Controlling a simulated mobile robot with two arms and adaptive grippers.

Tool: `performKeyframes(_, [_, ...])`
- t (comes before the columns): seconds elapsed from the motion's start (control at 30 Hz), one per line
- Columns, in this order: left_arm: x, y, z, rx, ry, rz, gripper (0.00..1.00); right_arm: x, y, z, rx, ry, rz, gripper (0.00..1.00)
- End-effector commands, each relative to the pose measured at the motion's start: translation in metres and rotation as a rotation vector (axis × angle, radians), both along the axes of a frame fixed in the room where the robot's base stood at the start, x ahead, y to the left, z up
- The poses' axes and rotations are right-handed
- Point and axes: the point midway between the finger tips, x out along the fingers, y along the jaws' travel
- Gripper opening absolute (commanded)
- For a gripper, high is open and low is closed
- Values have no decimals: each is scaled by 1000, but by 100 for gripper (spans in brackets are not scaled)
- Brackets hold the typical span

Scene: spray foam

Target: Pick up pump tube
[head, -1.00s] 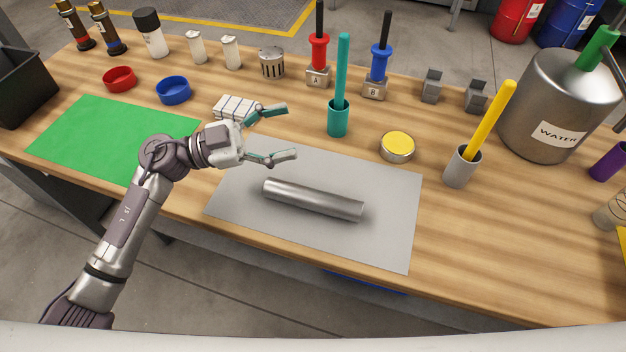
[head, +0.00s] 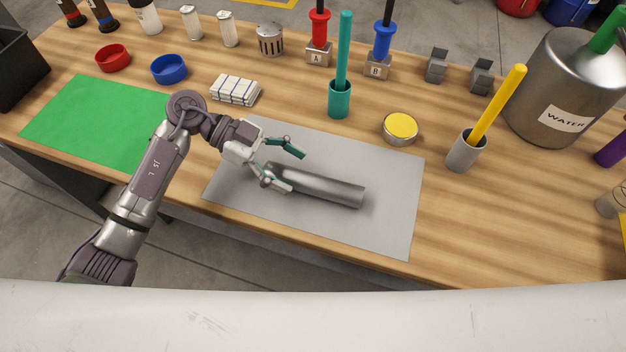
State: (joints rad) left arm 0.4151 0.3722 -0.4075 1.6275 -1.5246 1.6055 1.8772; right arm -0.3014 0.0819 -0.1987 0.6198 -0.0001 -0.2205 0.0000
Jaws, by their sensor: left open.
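The pump tube (head: 325,188), a plain silver metal cylinder, lies on its side on the grey mat (head: 385,227) at the front of the table. My left gripper (head: 296,170) is open, with its two teal-tipped fingers spread over the tube's left end. One finger is on the far side and the other overlaps the tube's near left part in the picture. Whether either finger touches the tube I cannot tell. The tube's left end is partly hidden by the gripper. My right gripper is not in view.
A green mat (head: 95,122) lies at left, with red (head: 113,58) and blue (head: 169,69) rings behind it. A folded cloth (head: 236,90), teal holder (head: 340,100), yellow-topped tin (head: 400,128) and grey holder (head: 464,154) stand behind the grey mat. The water tank (head: 562,85) is at right.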

Motion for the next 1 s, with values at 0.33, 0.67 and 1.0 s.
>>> performKeyframes(0.33, [-13, -41, -17, -3, 3, 0, 75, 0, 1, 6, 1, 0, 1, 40])
performKeyframes(0.67, [-14, -46, -21, 0, 1, 0, 73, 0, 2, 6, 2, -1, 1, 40])
performKeyframes(1.0, [-14, -46, -20, 0, 0, 0, 17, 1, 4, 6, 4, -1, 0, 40])
